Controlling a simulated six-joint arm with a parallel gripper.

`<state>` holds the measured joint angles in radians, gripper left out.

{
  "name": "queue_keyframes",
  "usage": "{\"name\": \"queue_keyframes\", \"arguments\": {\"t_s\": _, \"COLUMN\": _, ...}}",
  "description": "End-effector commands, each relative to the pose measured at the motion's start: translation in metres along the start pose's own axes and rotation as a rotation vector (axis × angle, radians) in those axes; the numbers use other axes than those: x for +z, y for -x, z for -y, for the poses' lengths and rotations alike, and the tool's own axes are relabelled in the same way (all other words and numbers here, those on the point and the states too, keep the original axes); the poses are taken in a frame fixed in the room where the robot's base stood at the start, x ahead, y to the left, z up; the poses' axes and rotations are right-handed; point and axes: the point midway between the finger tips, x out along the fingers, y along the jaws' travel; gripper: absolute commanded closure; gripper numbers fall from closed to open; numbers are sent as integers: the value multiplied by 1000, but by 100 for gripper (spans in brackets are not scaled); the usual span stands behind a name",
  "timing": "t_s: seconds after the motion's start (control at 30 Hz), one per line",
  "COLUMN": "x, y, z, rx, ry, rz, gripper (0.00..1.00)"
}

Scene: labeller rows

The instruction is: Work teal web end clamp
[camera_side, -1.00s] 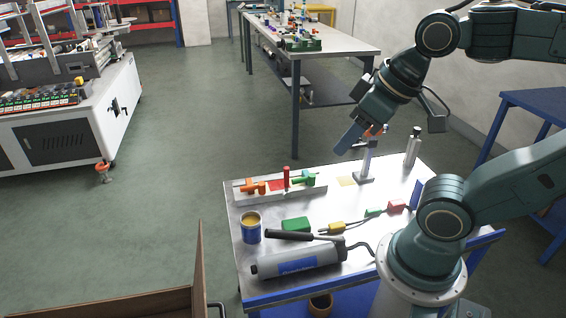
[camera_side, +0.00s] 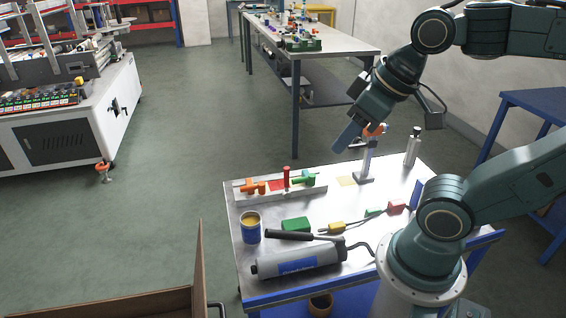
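No part that I can name for sure as the teal web end clamp shows. A grey metal rail (camera_side: 258,193) on the near table carries an orange clamp-like piece (camera_side: 252,187), a red upright pin (camera_side: 286,177) and a green clamp-like piece (camera_side: 304,178). My gripper (camera_side: 347,137) hangs above the table's back edge, tilted down to the left, right of and higher than the rail. It is beside the top of a grey upright stand (camera_side: 367,164) with an orange part (camera_side: 377,130); whether they touch is unclear. The finger gap is hidden.
The table (camera_side: 330,205) also holds a blue can (camera_side: 250,229), a grey cylindrical tool (camera_side: 299,261), a green block (camera_side: 295,224), a yellow connector (camera_side: 336,228), a red connector (camera_side: 396,206) and a metal bottle (camera_side: 413,147). A cardboard panel (camera_side: 201,270) stands front left.

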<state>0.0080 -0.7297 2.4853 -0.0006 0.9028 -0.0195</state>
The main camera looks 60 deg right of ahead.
Motion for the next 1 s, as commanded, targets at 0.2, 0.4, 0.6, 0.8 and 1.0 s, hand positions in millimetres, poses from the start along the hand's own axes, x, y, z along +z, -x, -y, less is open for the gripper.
{"name": "queue_keyframes", "arguments": {"t_s": 0.2, "x": -22, "y": -4, "z": -8, "rx": 12, "ry": 54, "rz": 49, "gripper": 61}}
{"name": "queue_keyframes", "arguments": {"t_s": 0.4, "x": -52, "y": -15, "z": -23, "rx": 19, "ry": 138, "rz": 119, "gripper": 61}}
{"name": "queue_keyframes", "arguments": {"t_s": 0.6, "x": -82, "y": -33, "z": -42, "rx": 12, "ry": 227, "rz": 193, "gripper": 61}}
{"name": "queue_keyframes", "arguments": {"t_s": 0.8, "x": -108, "y": -56, "z": -66, "rx": -9, "ry": 314, "rz": 263, "gripper": 61}}
{"name": "queue_keyframes", "arguments": {"t_s": 1.0, "x": -130, "y": -86, "z": -95, "rx": -43, "ry": 397, "rz": 328, "gripper": 61}}
